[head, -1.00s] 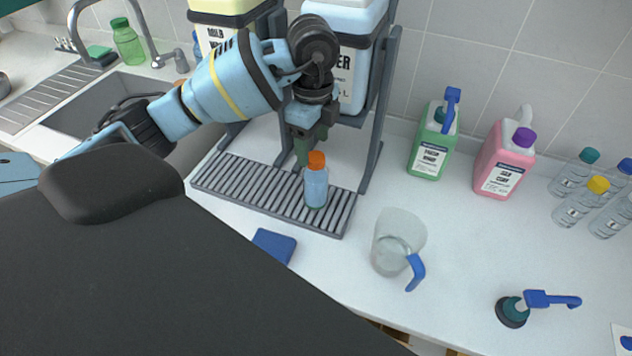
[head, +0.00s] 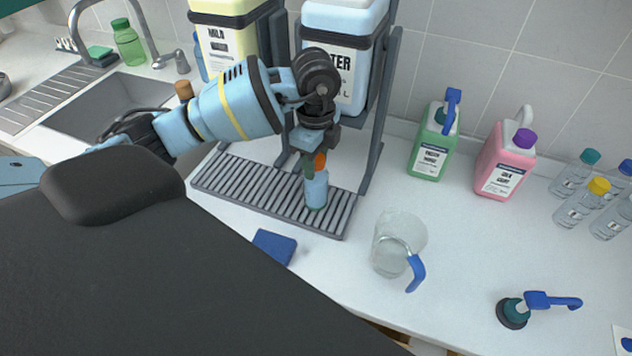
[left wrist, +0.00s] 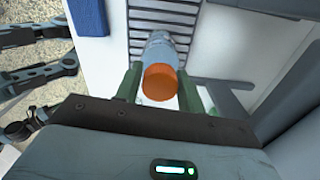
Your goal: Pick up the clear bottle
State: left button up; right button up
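A small pale-blue see-through bottle with an orange cap (head: 316,190) stands upright on the slatted grey rack (head: 240,188). My left gripper (head: 314,168) is over it from above, its green fingers at the cap and upper part. In the left wrist view the orange cap (left wrist: 160,83) sits between the two fingers (left wrist: 160,88), one on each side, with a thin gap showing on the right. The fingers look open around the bottle. Several other clear bottles with teal, yellow and blue caps (head: 573,208) stand far right.
Large yellow (head: 225,45) and white (head: 335,60) containers hang in the grey frame just behind the gripper. A clear jug (head: 392,250) stands to the right. A blue sponge (head: 273,246) lies in front. Green (head: 432,145) and pink (head: 500,165) jugs stand along the wall.

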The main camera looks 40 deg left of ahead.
pick_arm(q)
grip_shut()
jog(key=shift+r, duration=0.2)
jog(key=shift+r, duration=0.25)
notch_tip(320, 180, up, 3)
jog(key=shift+s+d+f, duration=0.1)
jog(key=s+d+r+p, duration=0.1)
jog(key=s+d, duration=0.7)
jog(key=s, duration=0.5)
jog(key=shift+s+d+r, duration=0.15)
jog(key=shift+s, duration=0.05)
pick_arm(e)
jog(key=shift+w+r, duration=0.5)
jog(key=shift+r, duration=0.3)
jog(key=shift+d, duration=0.1)
